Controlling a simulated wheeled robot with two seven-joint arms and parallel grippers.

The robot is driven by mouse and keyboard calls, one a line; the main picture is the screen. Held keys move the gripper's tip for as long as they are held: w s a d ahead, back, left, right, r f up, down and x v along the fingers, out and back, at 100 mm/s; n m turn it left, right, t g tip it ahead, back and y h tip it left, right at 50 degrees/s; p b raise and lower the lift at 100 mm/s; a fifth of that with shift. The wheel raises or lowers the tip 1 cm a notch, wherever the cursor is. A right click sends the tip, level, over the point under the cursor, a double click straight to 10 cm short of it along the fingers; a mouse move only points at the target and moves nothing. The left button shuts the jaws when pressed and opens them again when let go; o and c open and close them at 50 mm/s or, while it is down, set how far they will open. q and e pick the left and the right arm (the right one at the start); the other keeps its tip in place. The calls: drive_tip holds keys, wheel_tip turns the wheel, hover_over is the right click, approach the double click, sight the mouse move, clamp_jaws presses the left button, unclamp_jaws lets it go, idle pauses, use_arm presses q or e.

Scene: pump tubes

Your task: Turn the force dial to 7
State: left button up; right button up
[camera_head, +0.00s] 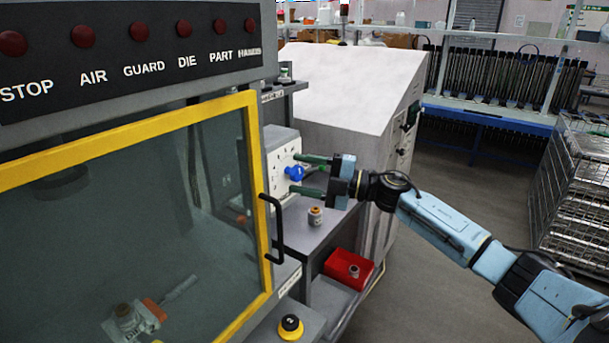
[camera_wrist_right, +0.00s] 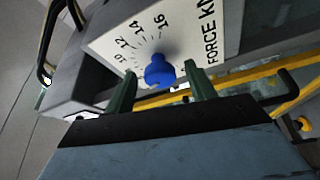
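The blue force dial (camera_head: 294,172) sits on a white panel (camera_head: 279,165) on the side of the machine. In the right wrist view the dial (camera_wrist_right: 159,71) shows in front of a scale with 10, 12, 14 and 16 readable. The lower numbers are hidden or out of sight, so I cannot tell its setting. My right gripper (camera_head: 306,175) is open, its two green fingers pointing at the panel. In the wrist view its fingers (camera_wrist_right: 158,82) stand on either side of the dial, with gaps between. My left gripper is not in view.
A yellow-framed guard door (camera_head: 262,180) with a black handle (camera_head: 274,230) stands left of the panel. Below the dial, a small capped container (camera_head: 315,215) stands on a grey shelf. A red box (camera_head: 348,268) sits lower.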

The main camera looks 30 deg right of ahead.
drive_tip(key=shift+s+d+f, duration=0.2)
drive_tip(key=shift+s+d, duration=0.15)
drive_tip(key=r+b+v, duration=0.1)
drive_tip(key=b+v, duration=0.1)
drive_tip(key=v, duration=1)
drive_tip(key=shift+s+f, duration=0.15)
drive_tip(key=shift+f, duration=0.25)
drive_tip(key=shift+d, duration=0.15)
